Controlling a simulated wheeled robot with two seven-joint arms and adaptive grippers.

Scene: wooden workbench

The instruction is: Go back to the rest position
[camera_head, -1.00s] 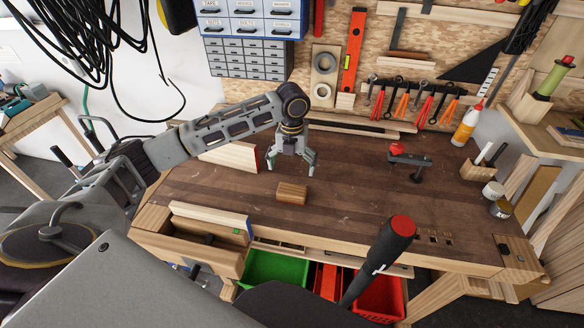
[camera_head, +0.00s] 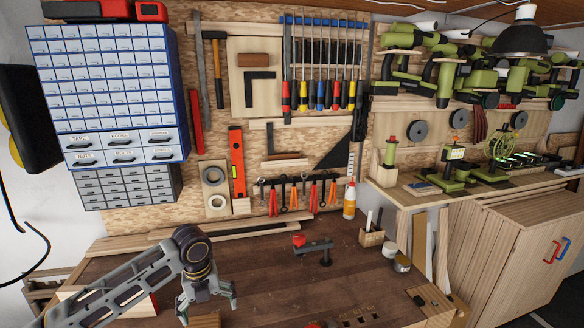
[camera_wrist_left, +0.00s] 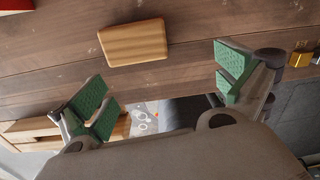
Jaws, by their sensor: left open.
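My left gripper (camera_head: 208,304) is at the lower left of the head view, above the workbench (camera_head: 275,270). In the left wrist view its two green-padded fingers (camera_wrist_left: 163,88) are spread wide with nothing between them. A small wooden block (camera_wrist_left: 133,42) lies on the bench top beyond the fingers, apart from them. In the head view only a bit of this block (camera_head: 207,320) shows under the gripper at the bottom edge. My right gripper is not in view.
A black clamp-like tool with a red knob (camera_head: 314,248) stands on the bench to the right. A glue bottle (camera_head: 349,199), a small wooden holder (camera_head: 371,236) and jars (camera_head: 401,263) are at the right end. A tool pegboard and drawer cabinet (camera_head: 110,95) stand behind. The middle bench is mostly clear.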

